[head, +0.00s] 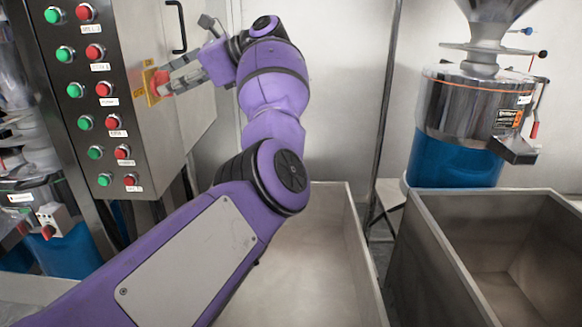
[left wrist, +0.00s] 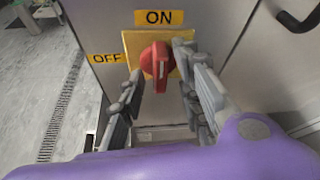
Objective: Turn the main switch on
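The main switch is a red rotary knob (left wrist: 157,62) on a yellow plate (left wrist: 131,46), on the side of a steel control cabinet. In the left wrist view its grip stands about upright, with an ON label (left wrist: 159,17) above and an OFF label (left wrist: 106,57) to the left. It also shows partly in the head view (head: 159,80). My left gripper (left wrist: 158,84) is open, with one grey finger on each side of the knob. The fingertips are close to the knob; contact is not clear. The left gripper also shows in the head view (head: 172,77). My right gripper is not in view.
The cabinet's front (head: 60,95) carries rows of green and red buttons. A black door handle (head: 179,27) is above the switch. Open metal bins (head: 450,265) stand on the floor at right, below a steel grinder (head: 463,105) with a blue base.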

